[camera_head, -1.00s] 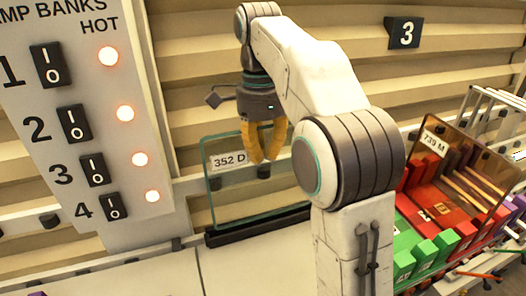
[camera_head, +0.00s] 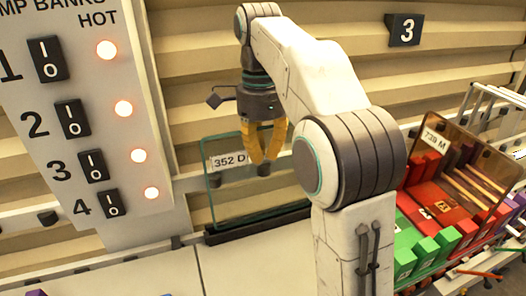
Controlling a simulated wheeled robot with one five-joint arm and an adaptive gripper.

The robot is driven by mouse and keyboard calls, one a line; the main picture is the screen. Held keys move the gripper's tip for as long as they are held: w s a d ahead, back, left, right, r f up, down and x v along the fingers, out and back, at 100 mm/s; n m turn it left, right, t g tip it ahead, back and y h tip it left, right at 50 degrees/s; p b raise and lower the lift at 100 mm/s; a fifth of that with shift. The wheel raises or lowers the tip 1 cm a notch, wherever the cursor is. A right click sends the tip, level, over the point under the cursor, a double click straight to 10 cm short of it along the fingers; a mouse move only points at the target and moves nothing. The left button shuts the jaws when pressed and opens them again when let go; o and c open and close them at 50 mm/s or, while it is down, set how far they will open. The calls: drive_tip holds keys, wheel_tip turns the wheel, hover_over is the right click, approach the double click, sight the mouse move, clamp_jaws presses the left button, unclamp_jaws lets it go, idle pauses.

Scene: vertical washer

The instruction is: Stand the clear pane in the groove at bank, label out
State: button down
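The clear pane (camera_head: 232,192), greenish at its edges, stands upright at the wall. Its white label (camera_head: 228,161), reading 352 D, faces my camera. The pane's lower edge meets a long black bar (camera_head: 262,228); the groove itself is too small to make out, so I cannot tell how deep the pane sits. My gripper (camera_head: 258,164), with yellow fingers and dark tips, points down at the pane's upper part and overlaps the label's right end. Whether the fingertips touch the pane is unclear. My arm hides the pane's right side.
A switch panel (camera_head: 82,118) with lit lamps hangs at left. A brownish tinted pane (camera_head: 462,150) labelled 739 M stands at right over red and green blocks (camera_head: 425,252). A number 3 plate (camera_head: 404,30) is on the slatted wall.

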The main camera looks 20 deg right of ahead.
drive_tip(key=shift+s+f+b, duration=0.15)
drive_tip(key=shift+f+b, duration=0.7)
drive_tip(key=shift+f, duration=0.2)
idle(1.4)
drive_tip(key=shift+w+p, duration=0.55)
drive_tip(key=shift+p, duration=0.05)
idle(1.2)
drive_tip(key=c, duration=1.3)
unclamp_jaws()
drive_tip(key=shift+c, duration=0.2)
drive_tip(key=shift+f, duration=0.15)
